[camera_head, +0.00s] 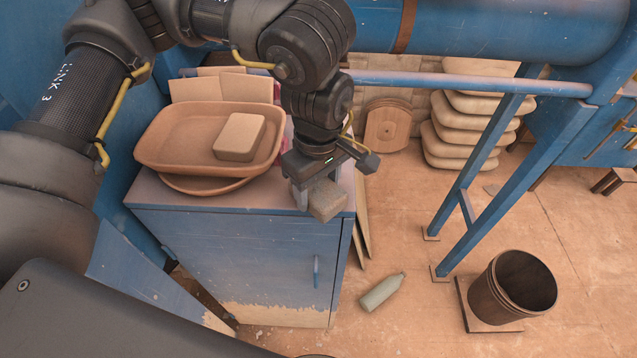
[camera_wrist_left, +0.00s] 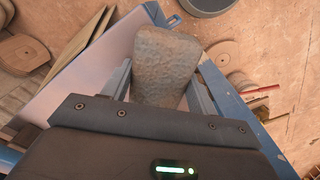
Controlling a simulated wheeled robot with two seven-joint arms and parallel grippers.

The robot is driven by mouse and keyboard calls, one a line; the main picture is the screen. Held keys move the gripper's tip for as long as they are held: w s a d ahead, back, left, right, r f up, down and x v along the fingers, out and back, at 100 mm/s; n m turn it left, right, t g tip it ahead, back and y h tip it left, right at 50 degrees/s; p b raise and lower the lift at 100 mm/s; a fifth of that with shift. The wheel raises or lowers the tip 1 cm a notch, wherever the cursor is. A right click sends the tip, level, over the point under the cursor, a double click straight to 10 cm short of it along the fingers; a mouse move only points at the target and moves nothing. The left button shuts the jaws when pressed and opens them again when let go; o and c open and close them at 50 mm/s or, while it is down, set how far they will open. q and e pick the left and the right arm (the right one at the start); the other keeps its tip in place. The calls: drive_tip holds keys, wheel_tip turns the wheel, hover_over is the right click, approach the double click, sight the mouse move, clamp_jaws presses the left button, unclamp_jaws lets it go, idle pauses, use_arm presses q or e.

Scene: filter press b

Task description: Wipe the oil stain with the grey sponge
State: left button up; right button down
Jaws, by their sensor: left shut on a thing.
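My left gripper (camera_head: 312,196) is shut on the grey sponge (camera_head: 327,201), a rough block, over the front right corner of the blue cabinet (camera_head: 240,245). In the left wrist view the sponge (camera_wrist_left: 165,66) sits between the two fingers of the left gripper (camera_wrist_left: 160,92). I cannot tell whether the sponge touches the cabinet. I cannot make out an oil stain in either view. My right gripper is not in view.
A brown tray (camera_head: 160,148) with a tan block (camera_head: 240,137) stands on the cabinet's left part. A bucket (camera_head: 495,290) and a grey bottle (camera_head: 382,291) are on the floor. A blue rail (camera_head: 470,84) and slanted posts stand to the right.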

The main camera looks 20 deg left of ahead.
use_arm(q)
drive_tip(key=shift+r+p, duration=2)
drive_tip(key=shift+r, duration=1)
drive_tip(key=shift+r, duration=0.1)
drive_tip(key=shift+r+p, duration=1.1)
drive_tip(key=shift+r, duration=0.35)
drive_tip(key=shift+d, duration=0.1)
